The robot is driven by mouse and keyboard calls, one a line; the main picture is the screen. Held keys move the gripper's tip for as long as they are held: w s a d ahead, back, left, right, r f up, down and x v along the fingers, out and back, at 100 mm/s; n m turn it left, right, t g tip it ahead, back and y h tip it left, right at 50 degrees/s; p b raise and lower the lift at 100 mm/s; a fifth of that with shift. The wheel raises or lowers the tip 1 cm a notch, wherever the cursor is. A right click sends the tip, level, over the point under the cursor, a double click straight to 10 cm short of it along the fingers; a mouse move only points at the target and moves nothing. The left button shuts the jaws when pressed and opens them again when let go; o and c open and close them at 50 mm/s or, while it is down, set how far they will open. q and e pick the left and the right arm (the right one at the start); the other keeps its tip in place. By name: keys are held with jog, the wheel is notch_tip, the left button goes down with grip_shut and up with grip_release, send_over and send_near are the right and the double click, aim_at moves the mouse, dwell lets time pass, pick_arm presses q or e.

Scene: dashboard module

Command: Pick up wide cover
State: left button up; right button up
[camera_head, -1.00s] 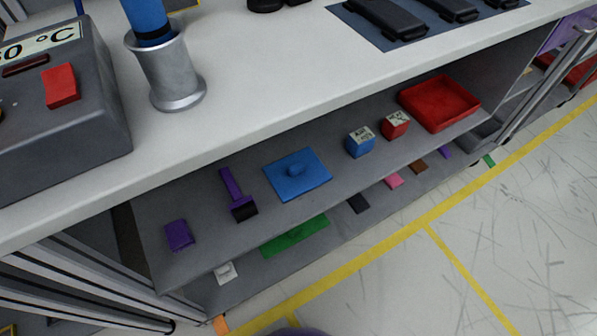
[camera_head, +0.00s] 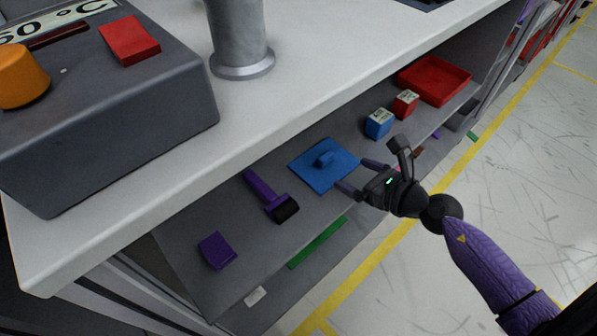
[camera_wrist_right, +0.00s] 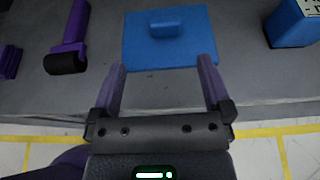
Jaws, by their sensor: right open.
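The wide cover looks to be the flat blue plate (camera_head: 313,174) with a small raised block on top, lying on the grey shelf under the bench top. In the right wrist view the blue plate (camera_wrist_right: 190,50) lies straight ahead, just past the fingertips. My right gripper (camera_head: 357,176) is open and empty at the plate's near right edge. Its two purple fingers show in the right wrist view (camera_wrist_right: 162,62), spread apart and pointing at the plate. I cannot tell whether they touch it. My left gripper is not in view.
On the same shelf are a purple roller tool (camera_head: 268,194), a purple block (camera_head: 217,250), a blue box (camera_head: 379,123), a red box (camera_head: 405,103) and a red tray (camera_head: 440,79). A green piece (camera_head: 318,243) lies lower down. The bench top (camera_head: 300,90) overhangs the shelf.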

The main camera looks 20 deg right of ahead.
aim_at(329, 159)
jog(key=b+x, duration=0.1)
jog(key=x, duration=0.1)
jog(key=b+x, duration=0.1)
jog(key=x, duration=0.2)
jog(key=b+x, duration=0.1)
jog(key=x, duration=0.2)
jog(key=shift+d+f+b, duration=0.2)
jog(key=shift+d+b, duration=0.15)
jog(key=shift+d, duration=0.05)
jog(key=shift+w+a, duration=0.1)
jog(key=shift+w, duration=0.25)
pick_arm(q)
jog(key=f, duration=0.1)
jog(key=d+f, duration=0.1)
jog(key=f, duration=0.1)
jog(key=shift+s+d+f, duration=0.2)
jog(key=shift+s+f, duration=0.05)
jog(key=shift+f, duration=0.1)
pick_arm(e)
jog(key=shift+r, duration=0.2)
jog(key=shift+c, duration=0.7)
jog(key=c, duration=0.7)
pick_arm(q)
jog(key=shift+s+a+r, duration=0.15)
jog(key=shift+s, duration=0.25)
pick_arm(e)
grip_shut()
